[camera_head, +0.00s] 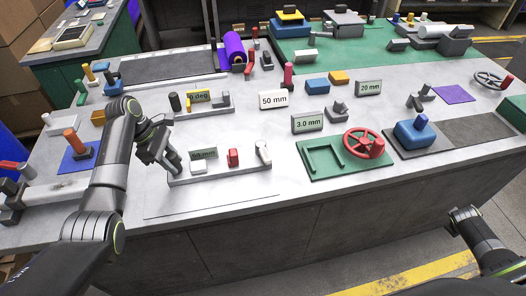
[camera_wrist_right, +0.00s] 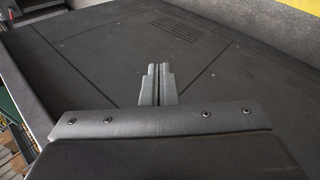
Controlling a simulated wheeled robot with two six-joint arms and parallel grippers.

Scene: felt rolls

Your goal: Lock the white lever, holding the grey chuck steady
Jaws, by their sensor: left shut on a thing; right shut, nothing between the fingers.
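A long grey fixture (camera_head: 222,174) lies near the front of the bench, left of centre in the head view. The white lever (camera_head: 263,151) stands at its right end, leaning slightly left. A small red block (camera_head: 233,158) and a green-faced label (camera_head: 204,153) are on the same fixture. My left gripper (camera_head: 174,163) reaches down at the fixture's left end, shut on what appears to be the grey chuck, which the fingers mostly hide. My right gripper (camera_wrist_right: 157,82) is shut and empty above a dark surface in the right wrist view, away from the fixture.
A green plate with a red handwheel (camera_head: 364,144) lies right of the fixture. Signs reading 50 mm (camera_head: 273,99) and 3.0 mm (camera_head: 307,122) stand behind. A fixture with a yellow part (camera_head: 188,104) is behind left. The bench front before the grey fixture is clear.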

